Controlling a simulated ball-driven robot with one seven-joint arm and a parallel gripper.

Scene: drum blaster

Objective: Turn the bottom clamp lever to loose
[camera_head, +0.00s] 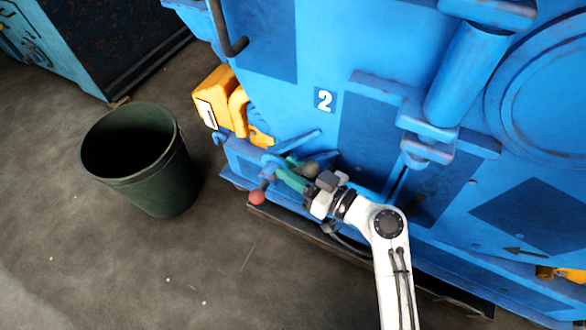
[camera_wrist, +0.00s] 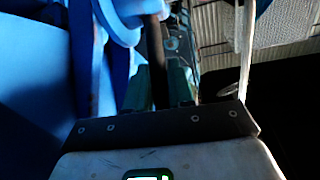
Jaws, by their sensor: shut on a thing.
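The bottom clamp lever shows in the wrist view as a dark rod (camera_wrist: 156,55) coming from a rounded blue fitting (camera_wrist: 130,15). My gripper (camera_wrist: 160,88) has its green fingers on either side of this rod and is shut on it. In the head view my gripper (camera_head: 281,172) is at the low left corner of the blue machine (camera_head: 270,95). A red ball knob (camera_head: 257,197) hangs just left of and below the fingers. The fingers and wrist hide much of the lever, and I cannot read its setting.
A dark green bin (camera_head: 150,180) stands on the floor left of the machine. A yellow part (camera_head: 215,95) sticks out above the lever. A blue ledge (camera_head: 245,160) is close beside my gripper. The floor in front is clear.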

